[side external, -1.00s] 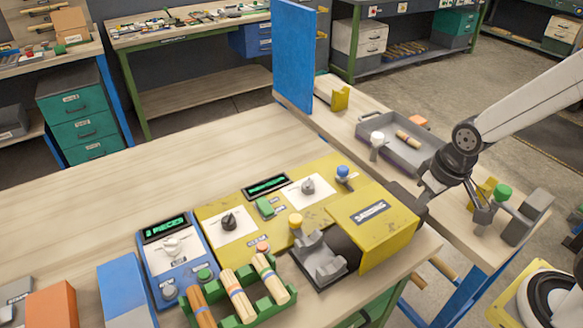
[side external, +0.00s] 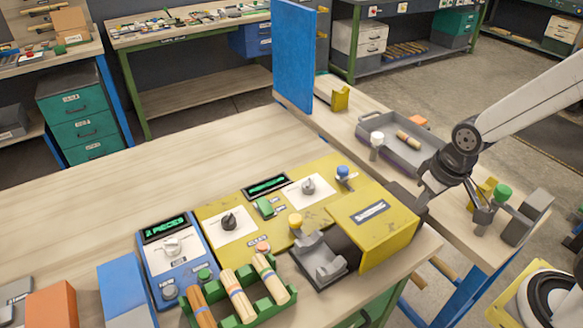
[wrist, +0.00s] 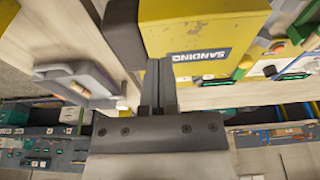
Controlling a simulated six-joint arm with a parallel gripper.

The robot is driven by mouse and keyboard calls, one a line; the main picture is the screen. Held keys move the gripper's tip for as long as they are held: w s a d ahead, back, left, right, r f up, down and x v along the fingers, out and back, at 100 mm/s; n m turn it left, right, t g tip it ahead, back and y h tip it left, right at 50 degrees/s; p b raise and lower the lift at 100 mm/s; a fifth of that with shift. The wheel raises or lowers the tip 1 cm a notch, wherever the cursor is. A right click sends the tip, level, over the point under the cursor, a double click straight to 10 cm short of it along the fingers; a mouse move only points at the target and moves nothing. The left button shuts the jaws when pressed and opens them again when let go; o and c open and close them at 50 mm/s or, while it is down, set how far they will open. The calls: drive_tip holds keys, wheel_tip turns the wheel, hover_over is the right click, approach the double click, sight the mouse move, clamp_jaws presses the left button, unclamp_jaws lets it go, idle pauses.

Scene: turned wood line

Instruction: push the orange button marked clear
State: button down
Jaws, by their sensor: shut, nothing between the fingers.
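The orange button (side external: 263,247) is a small round cap on the yellow machine panel in the side external view. It sits by a small label, just behind the wooden pieces in the green rack. A small orange spot at the right of the wrist view (wrist: 278,47) may be the same button. My gripper (side external: 428,192) is at the right end of the yellow machine, well away from the button. Its two dark fingers are together and empty in the wrist view (wrist: 160,78). Its fingertips are hard to make out in the side view.
The yellow housing marked SANDING (side external: 375,225) lies between my gripper and the button. The green rack (side external: 245,310) stands in front. A grey tray (side external: 395,150) is behind.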

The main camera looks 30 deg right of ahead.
drive_tip(key=shift+w+a+m, duration=0.3)
drive_tip(key=shift+w+a, duration=0.15)
drive_tip(key=shift+w, duration=0.05)
drive_tip(key=w+a+m+t, duration=0.1)
drive_tip(key=w+a+m, duration=0.2)
drive_tip(key=a, duration=0.1)
drive_tip(key=w+a+m+t+y, duration=0.1)
drive_tip(key=w+a+m, duration=0.3)
drive_tip(key=w+a+m+t+y, duration=0.1)
drive_tip(key=w+a+m, duration=0.2)
drive_tip(key=a, duration=0.1)
drive_tip(key=shift+w, duration=0.25)
drive_tip(key=w+a+m+t, duration=0.2)
drive_tip(key=w+a+m, duration=0.1)
drive_tip(key=a+m, duration=0.3)
drive_tip(key=m+t, duration=0.1)
drive_tip(key=m, duration=0.7)
hover_over(266, 247)
drive_tip(key=shift+a+f, duration=0.1)
drive_tip(key=shift+f, duration=1)
drive_tip(key=shift+f, duration=0.2)
drive_tip(key=shift+f, duration=4.2)
